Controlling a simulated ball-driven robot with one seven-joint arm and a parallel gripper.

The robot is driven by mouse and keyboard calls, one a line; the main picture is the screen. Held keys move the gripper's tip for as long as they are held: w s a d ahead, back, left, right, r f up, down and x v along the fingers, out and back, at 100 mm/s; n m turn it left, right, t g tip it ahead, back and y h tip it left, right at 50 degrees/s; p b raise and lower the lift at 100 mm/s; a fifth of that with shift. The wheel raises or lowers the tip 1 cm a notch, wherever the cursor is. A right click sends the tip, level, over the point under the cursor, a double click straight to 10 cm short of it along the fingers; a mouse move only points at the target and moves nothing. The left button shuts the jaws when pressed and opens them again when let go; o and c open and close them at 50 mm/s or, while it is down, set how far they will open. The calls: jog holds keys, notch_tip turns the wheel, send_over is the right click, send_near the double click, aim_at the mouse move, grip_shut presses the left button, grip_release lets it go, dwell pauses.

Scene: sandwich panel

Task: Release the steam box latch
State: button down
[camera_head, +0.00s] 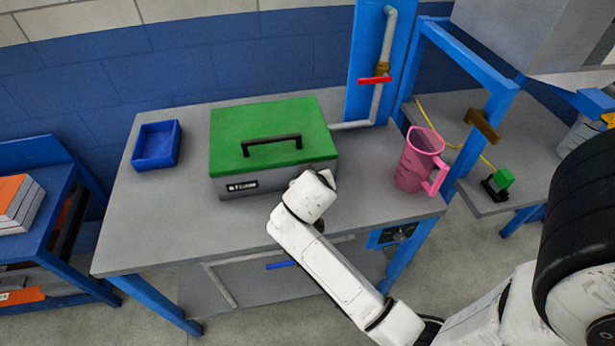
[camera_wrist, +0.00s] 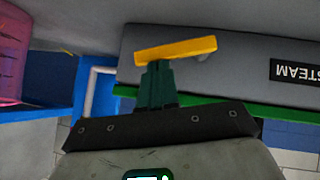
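The grey steam box (camera_head: 228,187) has a green lid (camera_head: 265,122) with a black handle, and the lid looks closed. Its front carries a "STEAM" label, which appears upside down in the wrist view (camera_wrist: 296,72). In the wrist view a yellow latch bar (camera_wrist: 185,47) lies across the box front, slightly tilted. My gripper (camera_wrist: 157,66) has its dark green fingers close together, with the tips right at the bar's left half. Contact is hard to tell, and nothing is seen between the fingers. In the head view my arm hides the latch and gripper.
The grey workbench (camera_head: 150,235) holds a blue tray (camera_head: 157,146) at left and a pink jug (camera_head: 418,160) right of the box. A pipe with a red valve handle (camera_head: 375,80) stands behind.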

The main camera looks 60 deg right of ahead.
jog(key=shift+s+d+f+m+t+y, duration=0.35)
jog(key=shift+s+f+m+t+y, duration=0.15)
jog(key=shift+t, duration=0.2)
jog(key=shift+d+f, duration=0.1)
jog(key=shift+f, duration=0.2)
jog(key=shift+s+f, duration=0.15)
jog(key=shift+f, duration=0.05)
jog(key=shift+r+p, duration=0.45)
jog(key=shift+p, duration=0.05)
jog(key=d+r+p+v, duration=0.1)
jog(key=p+v, duration=0.1)
jog(key=v, duration=1)
jog(key=shift+w+d+r, duration=0.25)
jog(key=shift+r, duration=0.3)
